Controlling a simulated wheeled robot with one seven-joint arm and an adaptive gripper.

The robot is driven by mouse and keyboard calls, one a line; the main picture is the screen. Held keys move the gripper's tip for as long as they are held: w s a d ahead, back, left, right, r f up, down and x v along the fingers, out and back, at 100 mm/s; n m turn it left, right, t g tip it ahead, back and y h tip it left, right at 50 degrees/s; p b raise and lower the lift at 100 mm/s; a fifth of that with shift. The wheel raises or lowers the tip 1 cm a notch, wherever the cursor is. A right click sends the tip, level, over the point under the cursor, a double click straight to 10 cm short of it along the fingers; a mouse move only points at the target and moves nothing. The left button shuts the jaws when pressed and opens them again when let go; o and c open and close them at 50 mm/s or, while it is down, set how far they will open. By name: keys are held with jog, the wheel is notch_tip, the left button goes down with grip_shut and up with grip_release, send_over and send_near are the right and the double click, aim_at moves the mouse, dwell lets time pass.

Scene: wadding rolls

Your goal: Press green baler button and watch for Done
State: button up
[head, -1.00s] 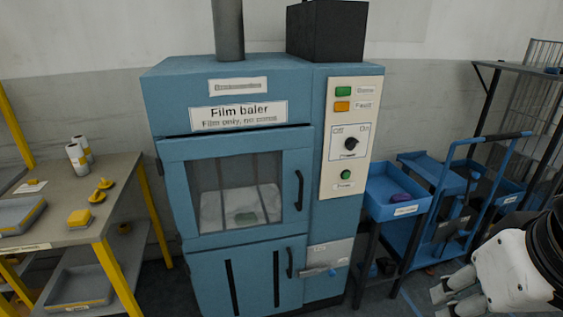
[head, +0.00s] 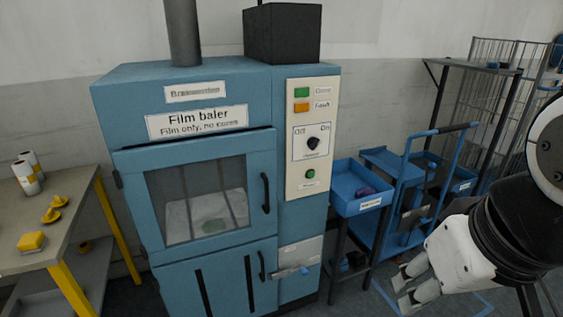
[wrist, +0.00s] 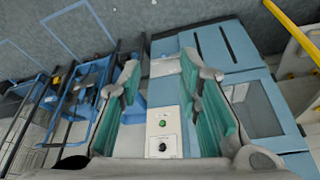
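The blue film baler (head: 215,88) stands at centre-left in the head view, its windowed door closed. Its pale control panel (head: 296,183) carries a green Done lamp (head: 302,92), an orange Fault lamp (head: 301,107), a black Off/On knob (head: 313,143) and a round green button (head: 310,173) at the bottom. I cannot tell whether either lamp is lit. My gripper (head: 400,285) is at the lower right, apart from the panel. In the wrist view my gripper (wrist: 160,66) is open and empty; the green button (wrist: 163,124) and knob (wrist: 162,146) show between its fingers.
A blue trolley (head: 395,215) and a blue tray (head: 362,203) on a stand are right of the baler. A dark-framed rack (head: 470,68) is behind them. A workbench (head: 75,215) with white rolls (head: 27,180) and yellow items is at left. Something pale lies behind the baler window.

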dwell(0.3)
grip_shut()
dwell(1.1)
